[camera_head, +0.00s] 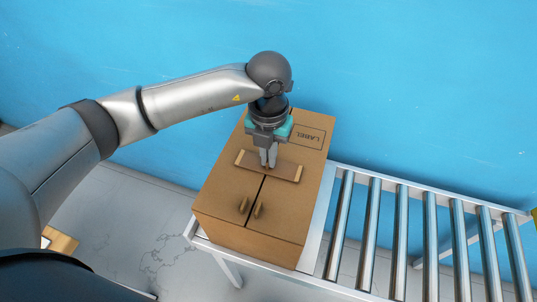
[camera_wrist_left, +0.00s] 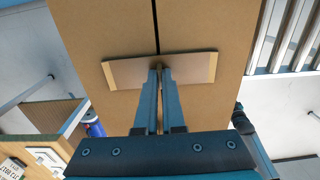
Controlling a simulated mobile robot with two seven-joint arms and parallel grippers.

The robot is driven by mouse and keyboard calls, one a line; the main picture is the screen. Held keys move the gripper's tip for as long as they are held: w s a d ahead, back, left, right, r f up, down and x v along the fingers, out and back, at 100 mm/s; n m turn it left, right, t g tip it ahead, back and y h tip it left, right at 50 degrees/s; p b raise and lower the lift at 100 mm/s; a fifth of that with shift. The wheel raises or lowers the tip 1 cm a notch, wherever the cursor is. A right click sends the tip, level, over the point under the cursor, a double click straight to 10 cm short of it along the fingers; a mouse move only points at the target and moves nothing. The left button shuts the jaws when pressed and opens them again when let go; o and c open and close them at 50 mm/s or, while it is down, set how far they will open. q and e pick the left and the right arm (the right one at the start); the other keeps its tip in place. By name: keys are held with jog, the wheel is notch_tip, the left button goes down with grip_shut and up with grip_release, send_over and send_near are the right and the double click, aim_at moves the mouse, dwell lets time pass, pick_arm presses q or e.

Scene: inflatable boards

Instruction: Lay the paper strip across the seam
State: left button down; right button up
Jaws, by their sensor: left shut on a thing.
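A cardboard box (camera_head: 225,188) stands at the left end of a roller conveyor, with a dark seam (camera_head: 256,190) running along its top. The brown paper strip (camera_head: 286,170), with paler ends, lies crosswise over the seam on the box top. It also shows in the left wrist view (camera_wrist_left: 190,68), spanning both sides of the seam. Whether it lies fully flat on the cardboard I cannot tell. My left gripper (camera_head: 268,163) points down and is shut on the strip near its middle, over the seam; its fingertips (camera_wrist_left: 159,68) hide a little of the strip. My right gripper is not in view.
A printed label (camera_head: 308,136) lies at the far right of the top. Metal rollers (camera_head: 400,225) run to the right, empty. A blue wall (camera_head: 420,80) stands close behind.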

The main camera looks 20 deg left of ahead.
pick_arm(q)
jog(key=shift+f, duration=0.15)
jog(key=c, duration=1)
grip_release()
notch_tip(320, 180, up, 12)
jog(key=shift+r+p, duration=0.2)
jog(key=shift+p, duration=0.15)
